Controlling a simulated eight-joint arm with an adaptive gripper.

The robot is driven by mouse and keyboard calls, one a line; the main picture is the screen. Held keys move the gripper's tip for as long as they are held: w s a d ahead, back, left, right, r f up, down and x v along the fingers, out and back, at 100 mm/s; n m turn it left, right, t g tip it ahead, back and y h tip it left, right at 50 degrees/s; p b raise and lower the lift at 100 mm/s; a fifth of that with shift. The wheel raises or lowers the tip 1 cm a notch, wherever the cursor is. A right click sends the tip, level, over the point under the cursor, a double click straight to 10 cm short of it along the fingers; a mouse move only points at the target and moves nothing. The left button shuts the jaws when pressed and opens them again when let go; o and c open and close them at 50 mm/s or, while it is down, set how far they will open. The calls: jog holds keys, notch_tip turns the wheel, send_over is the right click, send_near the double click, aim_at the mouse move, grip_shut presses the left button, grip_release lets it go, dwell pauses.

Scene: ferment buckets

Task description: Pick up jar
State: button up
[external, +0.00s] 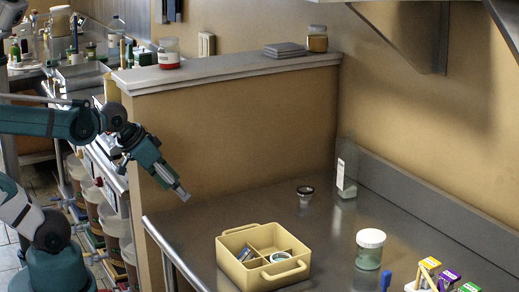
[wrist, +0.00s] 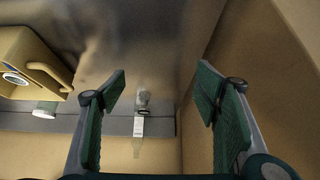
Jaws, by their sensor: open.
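A jar (external: 369,250) with a white lid and greenish contents stands upright on the metal counter, right of the tan caddy, in the external view. In the wrist view, a white-lidded jar (wrist: 45,109) that looks like the same one shows partly at the left, beside the caddy. My gripper (external: 183,194) is above the counter's left part, well apart from the jar, with the caddy between them. In the wrist view my gripper (wrist: 163,85) has its two green fingers spread wide with nothing between them. Two other jars, one with red contents (external: 168,54) and one amber (external: 317,39), stand on the ledge.
The tan divided caddy (external: 232,239) holds a few items. A small dark-rimmed cup (external: 305,194) and a clear labelled bottle (external: 346,172) stand farther back. Colourful boxes (external: 447,277) and a blue item (external: 386,280) are at the front right. A partition wall (external: 235,130) borders the counter.

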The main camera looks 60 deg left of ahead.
jog(key=shift+r, duration=0.1)
jog(key=w+d+r+m+g+h+p, duration=0.1)
jog(key=w+d+r+m+p, duration=0.15)
jog(key=w+d, duration=0.2)
jog(key=w+d+r+m+p, duration=0.1)
jog(key=w+d+r+p, duration=0.25)
jog(key=w, duration=0.25)
jog(key=m+g+h+p, duration=0.3)
jog(key=m+g+p, duration=0.2)
jog(key=m+p, duration=0.7)
send_near(365, 233)
jog(key=shift+n, duration=0.65)
jog(key=x, duration=0.4)
jog(key=p+x, duration=0.1)
jog(key=x, duration=0.1)
jog(key=shift+a+f, duration=0.2)
jog(key=shift+a, duration=0.15)
jog(key=shift+w+d+f, duration=0.15)
jog(key=shift+d+f, duration=0.35)
jog(key=shift+d, duration=0.1)
jog(key=shift+f, duration=0.1)
jog(key=shift+x, duration=1.15)
